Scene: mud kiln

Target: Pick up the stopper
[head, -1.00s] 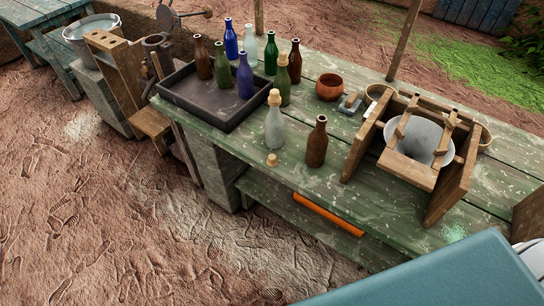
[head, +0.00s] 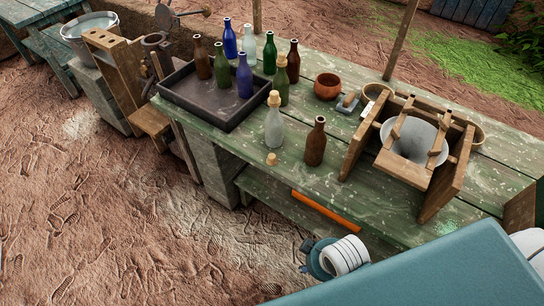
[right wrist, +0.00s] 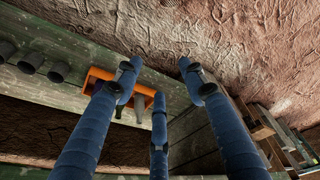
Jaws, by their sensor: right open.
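A small light-brown stopper (head: 271,159) stands on the green workbench (head: 235,150), close to its front edge. It is left of a brown bottle (head: 315,145) and in front of a clear bottle (head: 274,128) that has a cork-like top. My right gripper (right wrist: 160,76) shows three blue fingers spread open with nothing between them in the right wrist view. In the head view part of my right arm (head: 345,256) shows low, in front of the bench and below the stopper, apart from it. The stopper is not seen in the right wrist view. My left gripper is not in view.
A dark tray (head: 190,105) with several bottles stands at the bench's left end. A wooden frame around a grey bowl (head: 410,140) stands at right. An orange crate (right wrist: 101,77) shows under the bench. The bench left of the stopper is clear.

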